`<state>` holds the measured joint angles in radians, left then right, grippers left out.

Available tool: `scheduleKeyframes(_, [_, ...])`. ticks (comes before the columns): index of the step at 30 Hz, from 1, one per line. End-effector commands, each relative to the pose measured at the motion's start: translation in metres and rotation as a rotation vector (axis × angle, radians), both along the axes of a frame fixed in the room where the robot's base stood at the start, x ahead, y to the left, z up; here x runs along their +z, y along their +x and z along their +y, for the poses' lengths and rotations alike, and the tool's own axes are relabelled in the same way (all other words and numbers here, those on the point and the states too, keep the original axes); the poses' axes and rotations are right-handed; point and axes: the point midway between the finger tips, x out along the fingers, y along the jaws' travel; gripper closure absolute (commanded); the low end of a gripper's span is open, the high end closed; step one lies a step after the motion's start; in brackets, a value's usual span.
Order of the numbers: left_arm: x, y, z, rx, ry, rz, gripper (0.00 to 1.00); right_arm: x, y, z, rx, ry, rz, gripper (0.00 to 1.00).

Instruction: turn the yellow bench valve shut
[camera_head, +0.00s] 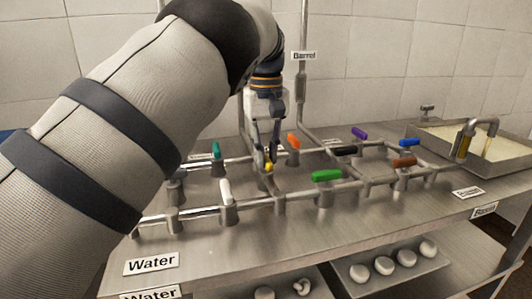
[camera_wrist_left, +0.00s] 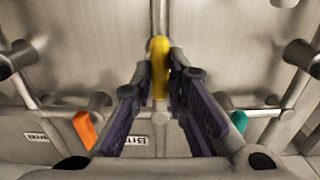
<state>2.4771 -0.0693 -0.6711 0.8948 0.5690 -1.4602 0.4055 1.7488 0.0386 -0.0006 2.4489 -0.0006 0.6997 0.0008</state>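The yellow bench valve (camera_head: 269,167) has a small handle on the pipework in the middle of the bench. In the left wrist view its yellow handle (camera_wrist_left: 160,62) stands between my left fingertips, lined up along the view. My left gripper (camera_head: 265,158) points down at it. In the wrist view its two dark fingers (camera_wrist_left: 159,78) straddle the handle closely, one on each side. I cannot tell whether both fingers touch it. The lower part of the valve is partly hidden behind the fingers. My right gripper is not in view.
Other valve handles stand close by: orange (camera_head: 293,141), green (camera_head: 327,175), white (camera_head: 226,190), teal (camera_head: 216,150), black (camera_head: 345,151), purple (camera_head: 359,133), blue (camera_head: 409,143) and brown (camera_head: 404,162). A basin (camera_head: 500,152) is at right. A lower shelf holds pale round objects (camera_head: 383,265).

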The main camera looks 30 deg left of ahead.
Motion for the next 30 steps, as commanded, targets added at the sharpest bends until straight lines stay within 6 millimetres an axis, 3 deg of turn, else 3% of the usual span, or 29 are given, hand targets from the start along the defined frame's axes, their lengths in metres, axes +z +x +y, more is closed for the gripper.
scheduleKeyframes(14, [0.001,0.000,-0.001,-0.075,-0.003,-0.001,1.00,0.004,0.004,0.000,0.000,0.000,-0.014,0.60])
scheduleKeyframes(30, [-0.001,0.000,-0.001,-0.545,-0.004,0.002,1.00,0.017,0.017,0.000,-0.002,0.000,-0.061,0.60])
